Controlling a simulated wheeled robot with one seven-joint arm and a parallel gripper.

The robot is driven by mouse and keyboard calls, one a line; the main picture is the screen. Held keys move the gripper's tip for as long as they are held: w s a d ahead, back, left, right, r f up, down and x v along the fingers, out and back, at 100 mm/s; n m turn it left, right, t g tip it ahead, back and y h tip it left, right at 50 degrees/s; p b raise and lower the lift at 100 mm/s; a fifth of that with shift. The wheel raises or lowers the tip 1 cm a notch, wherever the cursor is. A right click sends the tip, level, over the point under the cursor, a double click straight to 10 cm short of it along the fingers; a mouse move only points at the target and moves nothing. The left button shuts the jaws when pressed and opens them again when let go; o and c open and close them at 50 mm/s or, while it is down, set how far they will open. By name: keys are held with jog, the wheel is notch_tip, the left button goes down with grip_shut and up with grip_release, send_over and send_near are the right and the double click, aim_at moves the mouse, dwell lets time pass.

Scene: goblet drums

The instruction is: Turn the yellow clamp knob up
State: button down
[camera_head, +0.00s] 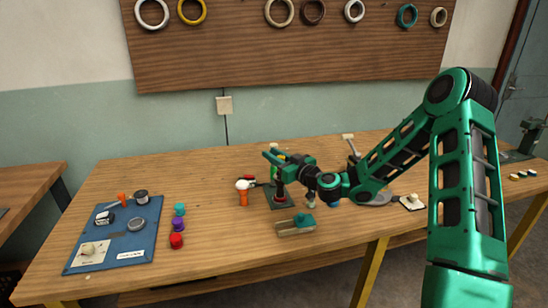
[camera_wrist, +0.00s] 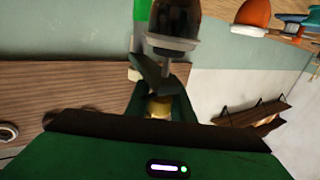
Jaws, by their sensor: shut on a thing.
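The yellow clamp knob (camera_wrist: 160,106) shows as a small yellow patch low between the fingers of my gripper (camera_wrist: 160,92) in the wrist view. The fingers are closed around it and hide most of it. In the head view my gripper (camera_head: 272,158) is at a small green stand (camera_head: 279,199) near the middle of the table, with the arm reaching in from the right. The knob's angle cannot be made out. A dark, shiny rounded part (camera_wrist: 172,25) lies just beyond the fingertips in the wrist view.
An orange-handled tool with a white head (camera_head: 243,190) stands close left of the stand. A beige block with a teal part (camera_head: 296,226) lies in front. The table's front middle (camera_head: 230,262) is clear.

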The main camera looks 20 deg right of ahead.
jog(key=shift+s+a+n+g+y, duration=0.3)
jog(key=shift+s+n+g+y, duration=0.35)
jog(key=shift+n+g+y, duration=1.7)
jog(key=shift+s+a+n+g+y, duration=0.35)
jog(key=shift+s+n+g+y, duration=0.55)
jog(key=shift+n+g, duration=2.7)
jog(key=shift+s+a+n+g+y, duration=0.4)
jog(key=shift+n+g+y, duration=1.4)
jog(key=shift+g, duration=2.35)
jog(key=shift+s+d+n+g+h, duration=0.1)
jog(key=shift+s+n+g+h, duration=0.2)
jog(key=shift+n+g, duration=0.5)
jog(key=shift+s+d+n+g+h, duration=0.1)
jog(key=shift+s+n+g+h, duration=0.2)
jog(key=shift+g, duration=0.8)
jog(key=shift+s+n+g+h, duration=0.2)
jog(key=shift+n+g+h, duration=0.35)
jog(key=shift+n+g, duration=0.25)
jog(key=c, duration=1.5)
grip_release()
jog(key=shift+c, duration=0.2)
